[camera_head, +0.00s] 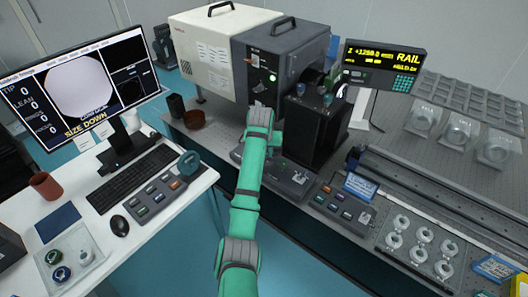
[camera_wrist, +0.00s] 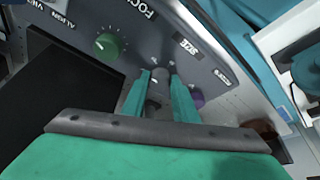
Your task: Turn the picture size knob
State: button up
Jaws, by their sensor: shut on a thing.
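In the wrist view, a dark grey panel carries several round knobs and white labels. The label reading SIZE (camera_wrist: 186,46) sits just beyond my fingers. My gripper (camera_wrist: 160,78) has its two green fingers closed around a small grey knob (camera_wrist: 158,76), below and left of that label. The fingers hide most of the knob, so its turn angle cannot be read. In the head view, my green arm reaches over the bench front, and its own links hide the fingertips and the held knob. The monitor (camera_head: 84,92) shows a pale disc and the words SIZE DOWN.
A green knob (camera_wrist: 107,45) by the FOCUS label and a purple knob (camera_wrist: 197,97) flank my fingers. A black box (camera_head: 310,135) stands right of my arm. The rail display (camera_head: 380,65) is behind it. A white desk (camera_head: 150,215) with keyboard stands left.

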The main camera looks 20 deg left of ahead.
jog(key=n, duration=0.1)
jog(key=n+y, duration=0.1)
jog(key=n, duration=0.1)
jog(key=shift+w+d+r, duration=0.1)
jog(key=shift+w+d, duration=0.05)
jog(key=shift+d, duration=0.05)
jog(key=shift+n+g+y, duration=0.5)
jog(key=shift+n+y, duration=0.1)
jog(key=shift+n, duration=1.1)
jog(key=shift+w, duration=0.1)
jog(key=o, duration=1.1)
jog(key=shift+c, duration=0.2)
jog(key=v, duration=1)
jog(key=shift+r, duration=0.4)
jog(key=shift+f, duration=0.1)
